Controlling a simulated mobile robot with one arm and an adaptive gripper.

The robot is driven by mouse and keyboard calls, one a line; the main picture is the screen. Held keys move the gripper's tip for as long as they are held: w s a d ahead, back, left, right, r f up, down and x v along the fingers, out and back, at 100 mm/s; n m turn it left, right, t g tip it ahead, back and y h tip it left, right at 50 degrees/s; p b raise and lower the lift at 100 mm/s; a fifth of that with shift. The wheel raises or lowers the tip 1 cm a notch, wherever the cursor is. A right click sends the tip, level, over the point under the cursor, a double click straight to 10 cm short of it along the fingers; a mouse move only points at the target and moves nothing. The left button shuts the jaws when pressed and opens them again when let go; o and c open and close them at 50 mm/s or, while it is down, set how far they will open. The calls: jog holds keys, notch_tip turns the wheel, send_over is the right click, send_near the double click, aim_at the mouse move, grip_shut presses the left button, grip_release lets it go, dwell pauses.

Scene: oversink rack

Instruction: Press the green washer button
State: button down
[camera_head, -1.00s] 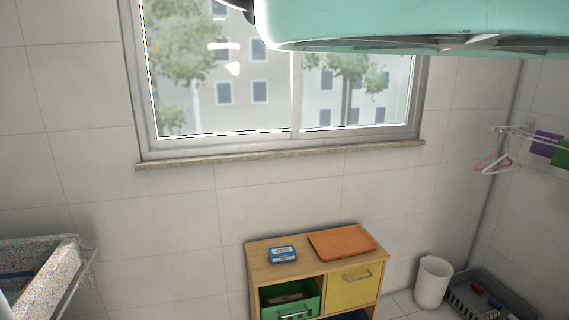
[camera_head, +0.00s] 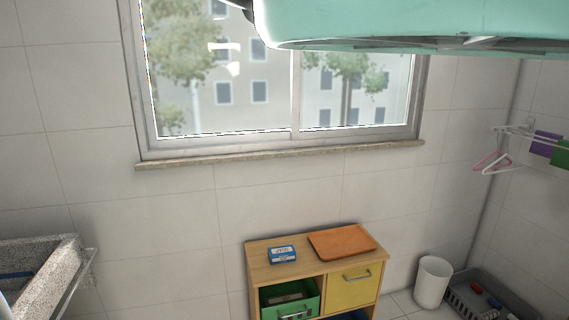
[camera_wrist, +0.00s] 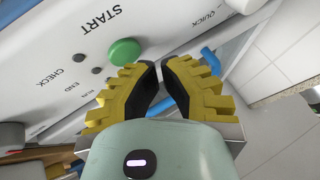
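The green washer button (camera_wrist: 124,51) is a round knob on a white control panel in the wrist view, beside the word START. My gripper (camera_wrist: 159,64) has yellow ribbed fingers with black inner pads. Its fingertips are almost together with nothing seen between them. They are just right of the button in the picture; I cannot tell how far they are from the panel. The button and panel do not show in the head view, where a part of my own body covers the upper right.
The panel also has small dark buttons (camera_wrist: 97,70) and a grey knob (camera_wrist: 11,137). In the head view, a wooden cabinet (camera_head: 292,249) holds a blue box (camera_head: 282,254) and an orange tray (camera_head: 341,242). A stone sink (camera_head: 60,250) is at left, a white bin (camera_head: 432,282) at right.

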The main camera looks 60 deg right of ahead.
jog(key=shift+f+b, duration=0.35)
jog(key=shift+f, duration=0.2)
dwell(0.5)
jog(key=shift+r, duration=0.6)
jog(key=shift+r+p, duration=2.2)
jog(key=shift+r, duration=0.85)
